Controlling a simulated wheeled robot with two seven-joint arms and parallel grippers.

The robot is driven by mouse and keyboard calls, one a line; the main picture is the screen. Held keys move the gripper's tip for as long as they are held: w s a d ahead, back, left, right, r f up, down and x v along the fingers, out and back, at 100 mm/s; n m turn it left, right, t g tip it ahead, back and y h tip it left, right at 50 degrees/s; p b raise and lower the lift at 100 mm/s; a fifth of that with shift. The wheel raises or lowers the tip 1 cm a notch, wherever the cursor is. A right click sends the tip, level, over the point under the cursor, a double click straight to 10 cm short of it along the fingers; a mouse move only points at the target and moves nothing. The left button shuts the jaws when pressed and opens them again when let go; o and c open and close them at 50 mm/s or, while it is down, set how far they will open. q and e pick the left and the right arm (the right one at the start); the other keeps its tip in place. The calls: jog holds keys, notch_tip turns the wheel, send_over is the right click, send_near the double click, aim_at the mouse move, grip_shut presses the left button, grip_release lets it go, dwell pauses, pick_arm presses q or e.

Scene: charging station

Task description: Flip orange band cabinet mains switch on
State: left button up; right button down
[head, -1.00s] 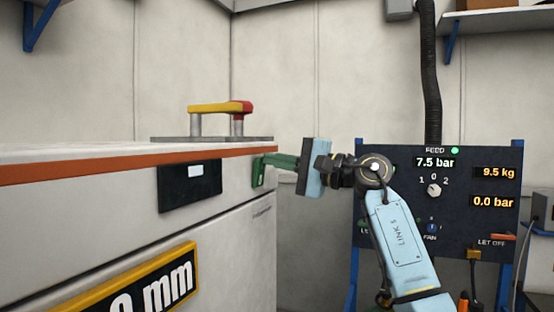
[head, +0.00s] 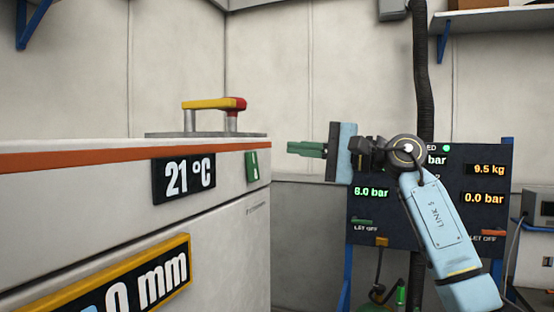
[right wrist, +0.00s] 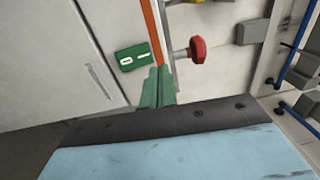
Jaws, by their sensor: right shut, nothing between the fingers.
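The white cabinet with the orange band (head: 90,156) fills the left of the head view. Its green mains switch (head: 252,166) is on the front face near the right end, beside a dark display (head: 184,178) lit with "21 °C". The right wrist view also shows the green switch plate (right wrist: 137,57) with white marks. My right gripper (head: 293,148) has green fingers pressed together, with nothing between them. It is to the right of the switch, apart from it, pointing left. Its fingers also show in the right wrist view (right wrist: 157,88). My left gripper is out of view.
A yellow-and-red handle (head: 213,104) stands on the cabinet top. A yellow-framed "mm" sign (head: 185,250) is lower on the front. A dark gauge panel (head: 430,220) stands behind my right arm. A black hose (head: 424,80) runs up the wall.

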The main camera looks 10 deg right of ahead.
jog(key=b+v, duration=0.1)
jog(key=v, duration=0.5)
jog(key=shift+d+r, duration=0.3)
jog(key=shift+r, duration=0.35)
